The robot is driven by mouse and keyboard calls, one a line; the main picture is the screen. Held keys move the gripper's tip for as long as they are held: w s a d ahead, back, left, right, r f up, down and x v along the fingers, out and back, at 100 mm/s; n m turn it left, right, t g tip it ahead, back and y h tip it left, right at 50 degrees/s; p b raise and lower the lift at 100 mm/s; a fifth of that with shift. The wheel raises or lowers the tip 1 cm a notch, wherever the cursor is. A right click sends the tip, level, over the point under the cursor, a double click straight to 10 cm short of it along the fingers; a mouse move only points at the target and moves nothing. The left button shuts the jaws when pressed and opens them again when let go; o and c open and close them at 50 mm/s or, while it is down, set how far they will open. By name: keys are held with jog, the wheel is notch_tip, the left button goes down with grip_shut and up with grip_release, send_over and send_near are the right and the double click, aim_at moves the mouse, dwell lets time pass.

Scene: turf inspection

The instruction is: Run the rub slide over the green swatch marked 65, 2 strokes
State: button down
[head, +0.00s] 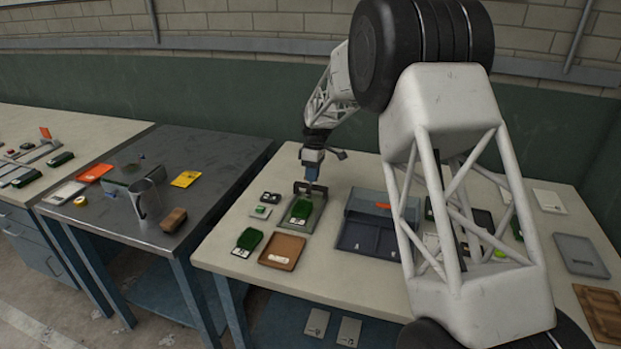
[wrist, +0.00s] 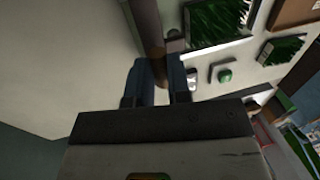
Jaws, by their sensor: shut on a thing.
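My gripper (head: 312,172) points down over the light bench and is shut on the handle of the rub slide (head: 309,187), a dark bar-like piece at the far end of a grey holder (head: 290,220). In the wrist view a brown bar (wrist: 154,35) runs between the fingers of my gripper (wrist: 160,82). A green swatch (head: 301,208) with a white label lies in the holder, just in front of the slide. Another green swatch (head: 247,240) with a white label lies to the front left. The label numbers are too small to read.
A brown tray (head: 282,252) stands in front of the holder. A small green-buttoned block (head: 260,211) and a dark piece (head: 270,197) lie left of it. A dark blue-grey bin (head: 370,232) stands to the right. My arm hides part of the bench's right side.

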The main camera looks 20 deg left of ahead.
jog(key=shift+w+r, duration=0.1)
jog(key=shift+w, duration=0.15)
jog(key=c, duration=1.3)
grip_release()
jog(key=shift+o, duration=1.1)
jog(key=v, duration=0.7)
jog(key=shift+r, duration=0.35)
